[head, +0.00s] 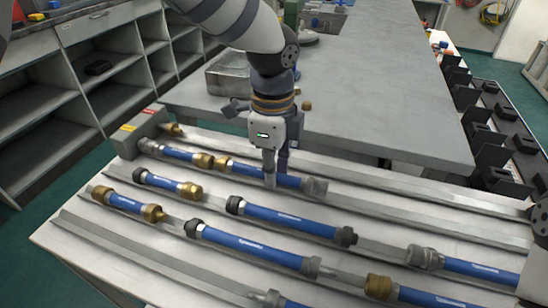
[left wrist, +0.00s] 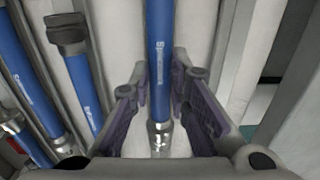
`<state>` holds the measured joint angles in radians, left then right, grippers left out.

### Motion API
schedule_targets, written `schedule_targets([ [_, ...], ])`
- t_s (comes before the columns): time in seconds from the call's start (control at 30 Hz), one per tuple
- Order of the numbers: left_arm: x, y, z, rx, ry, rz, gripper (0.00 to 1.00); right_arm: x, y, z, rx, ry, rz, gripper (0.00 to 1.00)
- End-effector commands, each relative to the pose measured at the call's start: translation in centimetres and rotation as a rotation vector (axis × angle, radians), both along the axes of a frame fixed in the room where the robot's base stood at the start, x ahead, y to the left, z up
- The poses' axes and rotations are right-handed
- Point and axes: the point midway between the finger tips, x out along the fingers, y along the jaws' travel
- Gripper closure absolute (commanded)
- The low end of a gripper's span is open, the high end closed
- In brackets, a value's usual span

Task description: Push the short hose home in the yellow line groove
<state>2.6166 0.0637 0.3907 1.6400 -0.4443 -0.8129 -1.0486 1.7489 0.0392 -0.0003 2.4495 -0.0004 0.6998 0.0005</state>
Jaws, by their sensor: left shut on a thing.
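My left gripper (head: 270,182) points down and is shut on a short blue hose (head: 238,169). That hose has a brass fitting on its left end and a grey metal fitting (head: 315,187) on its right end. In the left wrist view the hose (left wrist: 159,50) runs between the two fingers, with its metal fitting (left wrist: 160,137) near the palm. In the same line to its left is another blue hose (head: 178,153), its brass fitting close to the held hose's brass fitting; I cannot tell if they touch. A yellow label (head: 128,127) marks the grey end block (head: 140,135).
Several other blue hoses, such as one in front (head: 290,220), lie along the pale grooved panel (head: 365,205). A grey bench (head: 385,115) and a metal tray (head: 228,75) stand behind. Open shelves (head: 110,65) are at the left.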

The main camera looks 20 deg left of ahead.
Motion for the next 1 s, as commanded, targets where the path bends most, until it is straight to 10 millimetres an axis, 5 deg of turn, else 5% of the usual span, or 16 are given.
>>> schedule_targets([
  [1.0,0.06,0.97,-0.32,0.0,-0.002,0.0,1.0,0.21,0.0,0.19,0.0,-0.007,0.0,0.6],
])
